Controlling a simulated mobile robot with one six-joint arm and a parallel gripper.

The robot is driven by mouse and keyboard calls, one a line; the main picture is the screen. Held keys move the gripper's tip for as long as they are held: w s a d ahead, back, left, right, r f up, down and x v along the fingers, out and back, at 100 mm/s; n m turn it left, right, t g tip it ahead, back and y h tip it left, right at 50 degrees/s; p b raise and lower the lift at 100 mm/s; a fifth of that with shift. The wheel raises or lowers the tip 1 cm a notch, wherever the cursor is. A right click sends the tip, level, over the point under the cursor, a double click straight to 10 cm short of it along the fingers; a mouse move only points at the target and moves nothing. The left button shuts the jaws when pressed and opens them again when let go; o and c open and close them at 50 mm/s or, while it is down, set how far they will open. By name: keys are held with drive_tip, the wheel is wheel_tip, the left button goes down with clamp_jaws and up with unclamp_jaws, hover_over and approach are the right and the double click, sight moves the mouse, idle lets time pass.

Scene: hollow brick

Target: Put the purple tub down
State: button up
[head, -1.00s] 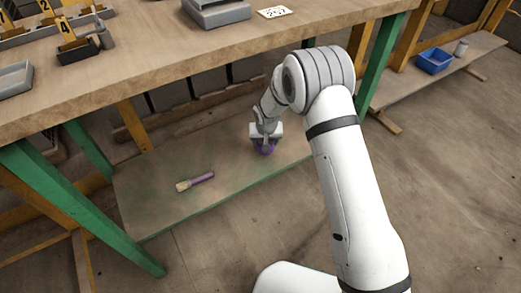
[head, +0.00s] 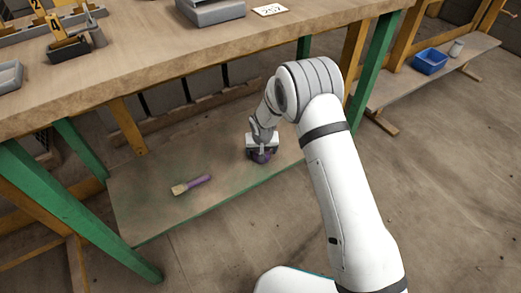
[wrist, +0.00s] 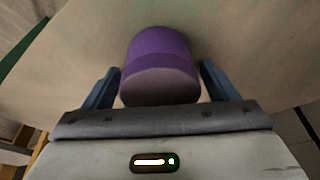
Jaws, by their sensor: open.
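The purple tub (wrist: 160,65) is between my gripper's two fingers in the wrist view, with a gap on each side of it. In the head view the tub (head: 262,156) shows low at the end of my arm, on the lower shelf (head: 150,207) of the workbench, partly covered by the gripper. My gripper (wrist: 160,88) is open around the tub. It also shows in the head view (head: 261,150), just above the shelf. Whether the tub's whole base rests on the shelf is hard to see.
A brush with a purple handle (head: 191,185) lies on the same shelf, to the left. The workbench top (head: 200,50) overhangs the shelf. A green leg (head: 375,68) stands to the right. A blue bin (head: 430,61) sits on another low shelf. The shelf between brush and tub is clear.

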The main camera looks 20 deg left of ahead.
drive_tip(key=p+v, duration=0.4)
drive_tip(key=v, duration=0.7)
drive_tip(key=s+d+r+m, duration=0.1)
drive_tip(key=s+d+r, duration=0.2)
drive_tip(key=d+r, duration=0.6)
drive_tip(key=s+d+r+m, duration=0.1)
drive_tip(key=s+d+r, duration=0.1)
drive_tip(key=d+r, duration=0.75)
drive_tip(key=s+d+r+m, duration=0.1)
drive_tip(key=s+d+r, duration=0.1)
drive_tip(key=s+d, duration=0.6)
drive_tip(key=s+d+r+m+g+h, duration=0.1)
drive_tip(key=s+d+r, duration=0.2)
drive_tip(key=s+d, duration=0.5)
drive_tip(key=s, duration=0.4)
drive_tip(key=shift+s+r+g, duration=0.25)
drive_tip(key=shift+r+g, duration=0.05)
drive_tip(key=shift+r, duration=0.05)
